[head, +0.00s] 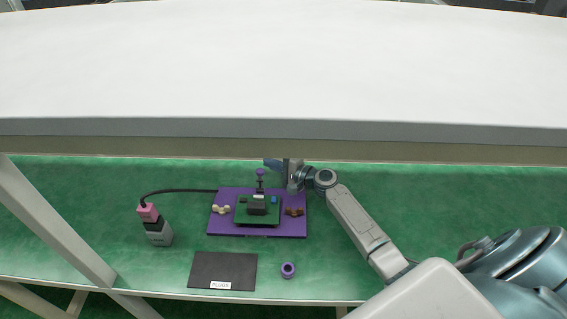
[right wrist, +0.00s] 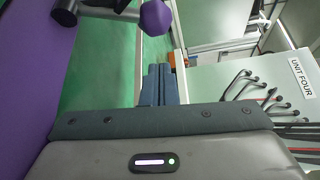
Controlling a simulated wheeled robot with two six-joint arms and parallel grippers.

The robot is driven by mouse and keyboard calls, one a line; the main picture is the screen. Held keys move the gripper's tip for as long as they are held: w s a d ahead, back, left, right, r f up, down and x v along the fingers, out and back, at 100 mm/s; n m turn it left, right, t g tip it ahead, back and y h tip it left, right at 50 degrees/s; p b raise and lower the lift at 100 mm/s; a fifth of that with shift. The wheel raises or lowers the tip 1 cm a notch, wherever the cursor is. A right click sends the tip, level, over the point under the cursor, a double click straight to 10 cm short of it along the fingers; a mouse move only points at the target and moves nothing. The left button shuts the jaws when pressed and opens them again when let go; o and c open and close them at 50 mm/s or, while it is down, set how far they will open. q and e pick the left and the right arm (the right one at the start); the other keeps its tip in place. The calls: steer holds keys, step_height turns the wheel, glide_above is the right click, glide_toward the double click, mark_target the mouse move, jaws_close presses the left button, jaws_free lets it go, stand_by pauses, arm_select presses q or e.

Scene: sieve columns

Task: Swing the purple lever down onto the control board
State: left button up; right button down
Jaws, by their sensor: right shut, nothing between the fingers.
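The purple lever (head: 260,173) stands up at the back of the green control board (head: 271,215), its round knob on top. The board sits on a purple base plate (head: 228,231). A dark block is on the board below the lever. My right gripper (head: 268,163) is behind and just right of the knob; its fingers are shut and empty. In the right wrist view the closed fingers (right wrist: 158,84) point toward the purple knob (right wrist: 156,17), with a visible gap between them. My left gripper is out of view.
A white shelf (head: 280,70) overhangs the green bench (head: 440,200). A cream piece (head: 221,210) and a brown piece (head: 294,211) flank the board. A pink-and-grey plug (head: 153,222) with a cable, a dark PLUGS mat (head: 222,268) and a purple ring (head: 288,269) lie nearby.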

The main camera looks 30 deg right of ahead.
mark_target(260, 179)
steer(key=shift+s+a+r+p, duration=0.2)
steer(key=shift+s+a+p, duration=0.15)
steer(key=shift+s, duration=0.15)
steer(key=shift+s+a+r+p, duration=0.2)
steer(key=shift+s+a, duration=0.15)
steer(key=shift+s, duration=0.15)
steer(key=shift+s+a, duration=0.2)
steer(key=shift+s, duration=0.05)
steer(key=shift+s+a, duration=0.1)
steer(key=shift+f, duration=0.1)
